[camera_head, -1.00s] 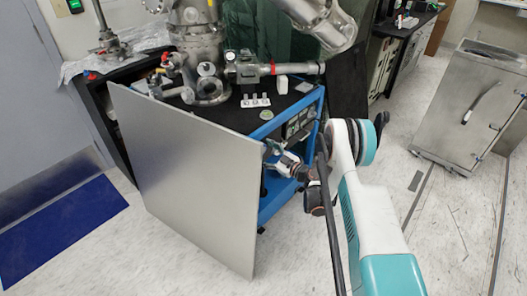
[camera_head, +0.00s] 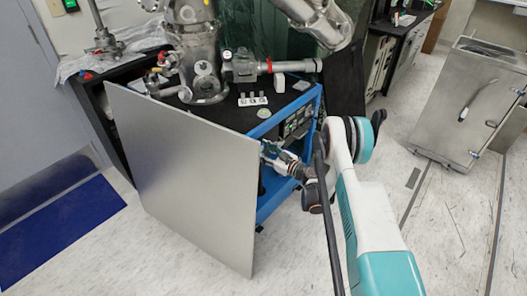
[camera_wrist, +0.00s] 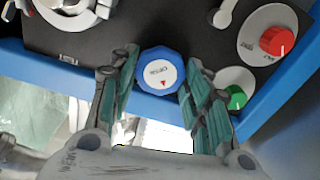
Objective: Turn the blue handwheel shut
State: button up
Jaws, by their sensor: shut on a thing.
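The blue handwheel (camera_wrist: 144,80) is in the middle of the wrist view. It has a faceted blue rim and a white face with small dark lettering and a red triangle mark. My gripper (camera_wrist: 160,76) has one teal-padded finger on each side of the handwheel and is shut on its rim. In the head view my gripper (camera_head: 271,152) is at the side of the blue-framed cart (camera_head: 300,190), partly behind a large grey panel. The handwheel is hidden in that view.
A red knob (camera_wrist: 277,41) and a green knob (camera_wrist: 235,97) sit right of the handwheel on the dark panel. The grey panel (camera_head: 190,180) stands close left of my gripper. Steel vacuum parts (camera_head: 205,60) stand on the cart.

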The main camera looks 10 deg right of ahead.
jog(key=shift+m, duration=3.7)
jog(key=o, duration=1.1)
jog(key=shift+c, duration=0.2)
notch_tip(320, 180, up, 10)
